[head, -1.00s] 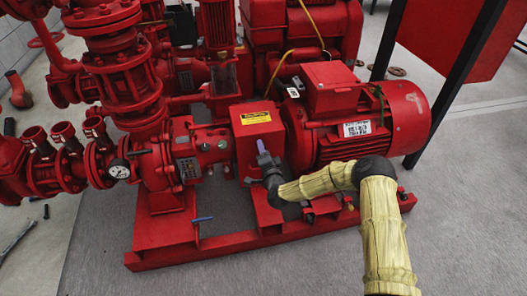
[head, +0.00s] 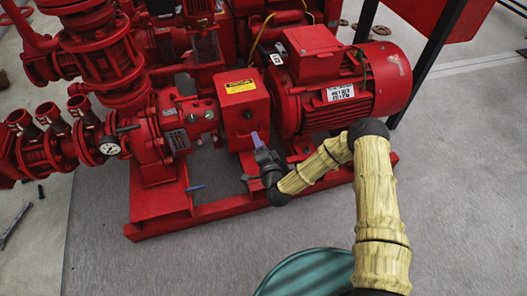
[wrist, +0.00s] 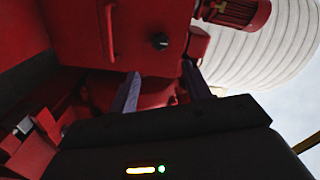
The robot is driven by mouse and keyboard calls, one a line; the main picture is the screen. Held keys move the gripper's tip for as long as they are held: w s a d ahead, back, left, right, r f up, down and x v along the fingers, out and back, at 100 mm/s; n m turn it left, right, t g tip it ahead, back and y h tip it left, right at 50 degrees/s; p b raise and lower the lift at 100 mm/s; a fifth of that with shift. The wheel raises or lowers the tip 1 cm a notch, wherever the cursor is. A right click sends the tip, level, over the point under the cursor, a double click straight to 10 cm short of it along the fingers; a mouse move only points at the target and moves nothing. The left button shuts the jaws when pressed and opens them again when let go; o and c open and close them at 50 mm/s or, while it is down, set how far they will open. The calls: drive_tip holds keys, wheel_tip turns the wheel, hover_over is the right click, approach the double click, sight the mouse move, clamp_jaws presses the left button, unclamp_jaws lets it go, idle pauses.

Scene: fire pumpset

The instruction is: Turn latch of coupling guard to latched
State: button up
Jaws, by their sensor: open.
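The coupling guard (head: 240,108) is a red box with a yellow warning label, between the pump and the motor. In the wrist view, its red face (wrist: 80,25) fills the upper left. A small black knob (wrist: 158,41), apparently the latch, sits on this face; how it is turned is hard to tell. My gripper (head: 256,136) is at the lower right of the guard in the head view. In the wrist view, my gripper (wrist: 160,74) is open and empty, its two purple-grey fingers apart. The knob shows beyond and between the fingertips, with no visible contact.
A red bar handle (wrist: 109,30) stands on the guard's face left of the knob. The red motor (head: 345,88) is right of the guard, and the pump (head: 165,140) with a gauge is left. The red base frame (head: 215,211) runs below.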

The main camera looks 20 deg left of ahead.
drive_tip(key=p+v, duration=0.1)
drive_tip(key=v, duration=0.4)
drive_tip(key=shift+s, duration=0.2)
drive_tip(key=d+r+n+g+h+p, duration=0.1)
drive_tip(key=d+r+n+g+h, duration=0.25)
drive_tip(key=d+r+n, duration=0.35)
drive_tip(key=d+r+n+g+h, duration=0.25)
drive_tip(key=d+r+g, duration=0.2)
drive_tip(key=d, duration=0.55)
drive_tip(key=s+d+r+m+g+h+p, duration=0.15)
drive_tip(key=s+d+r+g+h, duration=0.25)
drive_tip(key=s+d+r, duration=0.9)
drive_tip(key=w+p+v, duration=0.2)
drive_tip(key=p+v, duration=1)
drive_tip(key=w+r+p+v, duration=0.1)
drive_tip(key=w+p+v, duration=0.2)
drive_tip(key=p+v, duration=0.9)
drive_tip(key=w+d+r+p+v, duration=0.1)
drive_tip(key=w+p+v, duration=0.2)
drive_tip(key=p+v, duration=0.9)
drive_tip(key=shift+w+r+m+g+p, duration=0.15)
drive_tip(key=shift+r+m+g+p, duration=0.15)
drive_tip(key=shift+p, duration=0.45)
